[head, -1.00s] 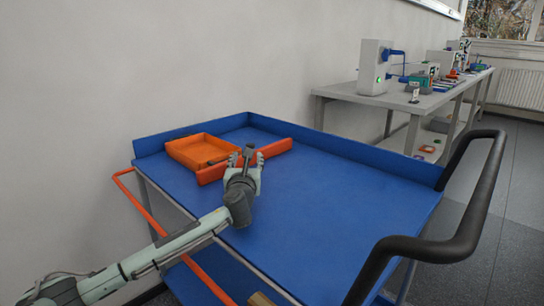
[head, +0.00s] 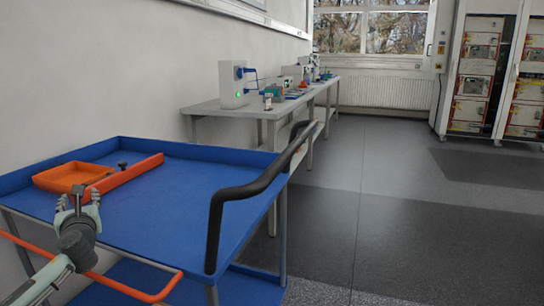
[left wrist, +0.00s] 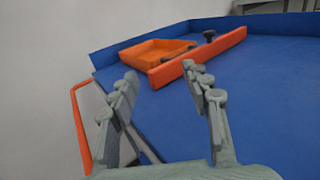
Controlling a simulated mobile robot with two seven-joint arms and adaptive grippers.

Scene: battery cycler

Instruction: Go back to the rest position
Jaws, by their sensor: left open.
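My left gripper (head: 78,200) is over the near left part of the blue cart (head: 200,210) in the head view. In the left wrist view its two grey fingers (left wrist: 160,105) are spread apart with nothing between them. The gripper is apart from the orange tray (head: 60,178) and the orange bar (head: 130,174), which lie beyond it on the cart top. My right gripper is in neither view.
A small black part (left wrist: 209,35) shows by the orange bar. The cart has a black handle (head: 245,190) and an orange rail (head: 120,284). A grey bench with a white machine (head: 232,84) stands behind. Open floor (head: 390,190) lies to the right, before tall cabinets (head: 490,80).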

